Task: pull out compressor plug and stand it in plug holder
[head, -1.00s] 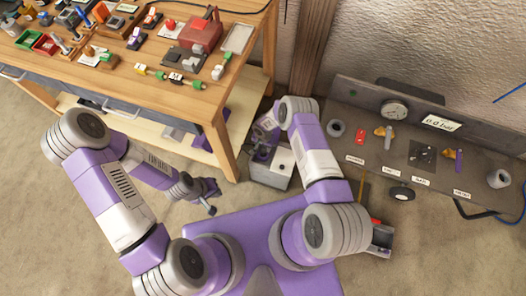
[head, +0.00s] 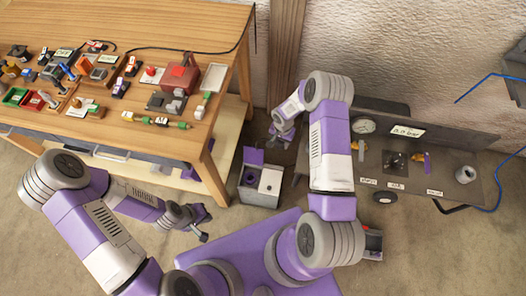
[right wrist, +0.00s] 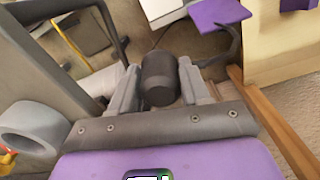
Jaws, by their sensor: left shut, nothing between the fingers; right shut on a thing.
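My right gripper (right wrist: 158,88) is shut on a dark, rounded cylinder, the plug (right wrist: 160,75), which shows between its fingers in the right wrist view. In the head view the right gripper (head: 280,138) is small, between the workbench and the gauge panel, above the grey box; the plug cannot be made out there. My left gripper (head: 203,237) is shut and empty, low over the floor at the left. I cannot tell which thing is the plug holder. A grey ring-shaped cup (head: 466,174) stands on the panel; a similar ring (right wrist: 30,125) shows at the left in the right wrist view.
The grey box (head: 268,182) has a white lid and a purple part. The wooden workbench (head: 200,30) at the left carries many small parts. The gauge panel (head: 440,160) at the right bears labelled fittings, with a blue hose (head: 490,76) beyond it.

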